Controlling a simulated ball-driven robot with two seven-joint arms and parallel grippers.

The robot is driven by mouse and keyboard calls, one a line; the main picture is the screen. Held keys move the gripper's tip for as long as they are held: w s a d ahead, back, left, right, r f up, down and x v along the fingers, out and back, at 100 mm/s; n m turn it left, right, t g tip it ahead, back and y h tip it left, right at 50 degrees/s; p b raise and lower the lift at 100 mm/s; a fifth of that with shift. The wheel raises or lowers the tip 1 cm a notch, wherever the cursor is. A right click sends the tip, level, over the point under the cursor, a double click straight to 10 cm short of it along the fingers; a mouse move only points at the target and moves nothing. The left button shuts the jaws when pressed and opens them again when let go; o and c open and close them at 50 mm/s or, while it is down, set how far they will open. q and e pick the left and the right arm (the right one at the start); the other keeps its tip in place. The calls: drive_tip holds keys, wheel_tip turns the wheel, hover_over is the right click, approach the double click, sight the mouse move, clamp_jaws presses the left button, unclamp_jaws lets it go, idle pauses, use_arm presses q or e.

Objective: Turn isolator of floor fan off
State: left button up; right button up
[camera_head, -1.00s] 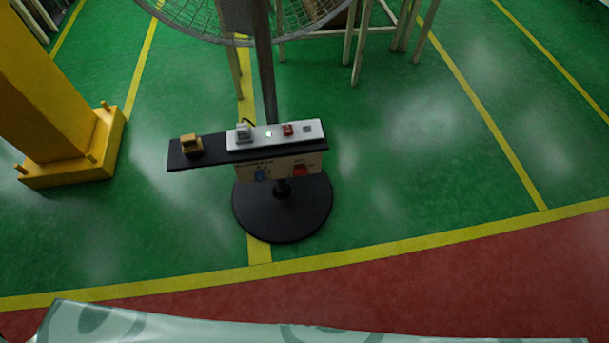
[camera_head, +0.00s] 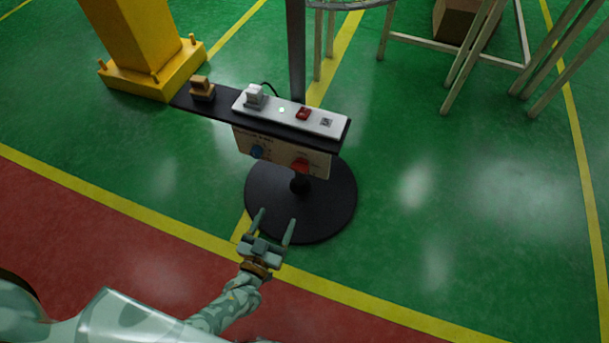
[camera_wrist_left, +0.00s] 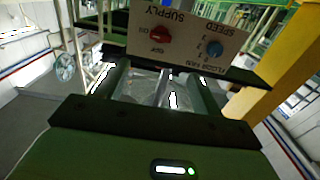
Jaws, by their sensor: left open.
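The floor fan's control panel (camera_head: 275,151) hangs below a dark shelf on the fan's pole (camera_head: 296,50). The red isolator knob (camera_head: 300,166) is at the panel's right side, and a blue speed knob (camera_head: 257,152) is at its left. In the left wrist view the panel is upside down; the red isolator knob (camera_wrist_left: 160,33) sits under "SUPPLY", between ON and OFF marks, and the blue knob (camera_wrist_left: 214,49) under "SPEED". I cannot tell the isolator's exact setting. My left gripper (camera_head: 276,222) is open and empty, in front of and below the panel, apart from the knob. My right gripper is not in view.
The fan's round black base (camera_head: 318,205) is below. A yellow post (camera_head: 135,45) stands left. Floor at right is clear.

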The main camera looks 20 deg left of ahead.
use_arm(q)
drive_tip(key=b, duration=0.3)
approach(298, 170)
drive_tip(key=w, duration=0.4)
drive_tip(key=shift+d+f, duration=0.1)
drive_tip(key=shift+f, duration=0.15)
drive_tip(key=w+b, duration=0.1)
drive_tip(key=w, duration=0.3)
drive_tip(key=shift+w+r, duration=0.15)
drive_tip(key=shift+w, duration=0.3)
drive_tip(key=c, duration=1)
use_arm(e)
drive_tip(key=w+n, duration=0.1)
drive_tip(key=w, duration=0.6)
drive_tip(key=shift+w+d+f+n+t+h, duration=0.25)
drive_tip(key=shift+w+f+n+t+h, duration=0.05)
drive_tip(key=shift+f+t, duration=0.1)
